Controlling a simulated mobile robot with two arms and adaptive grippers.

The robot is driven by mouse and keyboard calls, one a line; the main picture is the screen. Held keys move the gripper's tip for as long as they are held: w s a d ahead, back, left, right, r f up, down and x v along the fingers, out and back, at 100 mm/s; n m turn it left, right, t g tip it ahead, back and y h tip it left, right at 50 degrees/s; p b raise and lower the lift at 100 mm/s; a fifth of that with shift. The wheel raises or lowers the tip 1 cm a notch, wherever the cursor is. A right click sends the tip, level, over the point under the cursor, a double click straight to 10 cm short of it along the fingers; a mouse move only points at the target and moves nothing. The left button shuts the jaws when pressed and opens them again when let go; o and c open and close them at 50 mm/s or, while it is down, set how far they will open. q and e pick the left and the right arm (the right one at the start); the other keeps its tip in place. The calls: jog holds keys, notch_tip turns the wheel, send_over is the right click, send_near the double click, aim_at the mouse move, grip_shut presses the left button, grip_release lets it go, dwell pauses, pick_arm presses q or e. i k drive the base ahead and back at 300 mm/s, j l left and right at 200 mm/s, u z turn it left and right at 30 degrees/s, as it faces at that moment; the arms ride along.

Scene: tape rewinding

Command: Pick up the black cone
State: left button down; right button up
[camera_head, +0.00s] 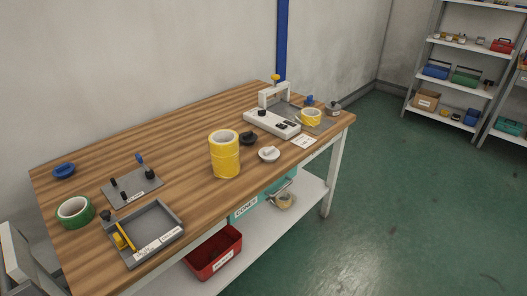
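A small black round piece (248,138), which looks like the black cone, sits on the wooden table (185,160) just right of a tall yellow tape roll or stack (225,155). A similar white cone (269,154) sits a little nearer the table's front edge. The black piece is small in the view, and its exact shape is hard to tell. Neither of my grippers can be made out in this view.
A white-framed device (272,122) with yellow tape (311,117) beside it stands at the right end. A grey tray (145,232), green tape roll (75,212) and pegged plate (132,187) are at the left. A lower shelf holds a red bin (213,254).

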aim_at(247, 138)
jog(key=u, duration=0.25)
jog(key=i+l+u, duration=0.2)
jog(key=u, duration=0.15)
jog(key=i+l+u, duration=0.15)
jog(key=l+u, duration=0.15)
jog(key=l, duration=0.2)
jog(key=i+l+u, duration=0.1)
jog(key=l+u, duration=0.25)
